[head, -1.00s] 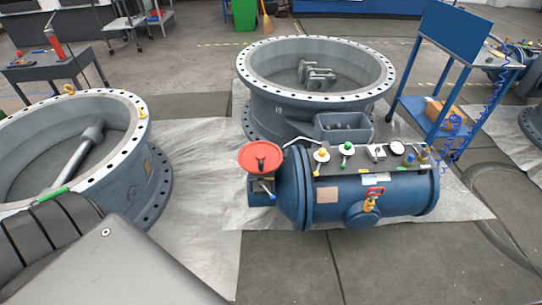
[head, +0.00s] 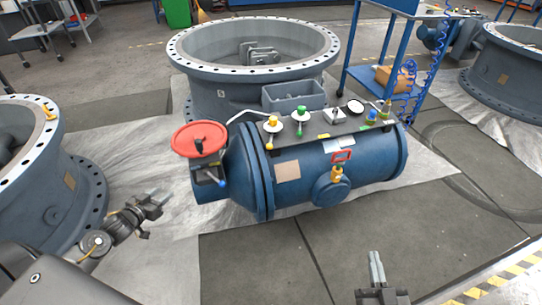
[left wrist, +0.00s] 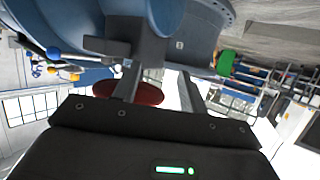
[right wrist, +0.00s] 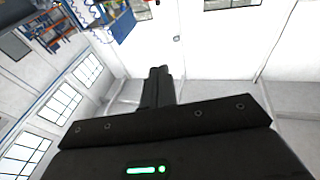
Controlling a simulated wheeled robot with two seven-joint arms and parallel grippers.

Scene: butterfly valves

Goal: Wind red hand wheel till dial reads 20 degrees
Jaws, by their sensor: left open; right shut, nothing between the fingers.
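The red hand wheel (head: 200,139) sits on top of a grey gearbox at the left end of the blue pipe body (head: 330,172). A small blue-tipped lever (head: 219,180) is below it. A round white dial (head: 355,106) stands on the dark top plate; its reading is too small to tell. My left gripper (head: 158,199) is open and empty, to the lower left of the wheel and apart from it. The red wheel (left wrist: 140,92) shows beyond its fingers in the left wrist view. My right gripper (head: 375,258) is shut and empty, in front of the pipe body.
Yellow and green valve knobs (head: 300,115) stand on the top plate. A red-handled yellow valve (head: 340,163) is on the pipe's front. A grey bin (head: 294,97) and a large flanged ring (head: 250,82) are behind. Another ring (head: 60,170) is at left. Floor in front is clear.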

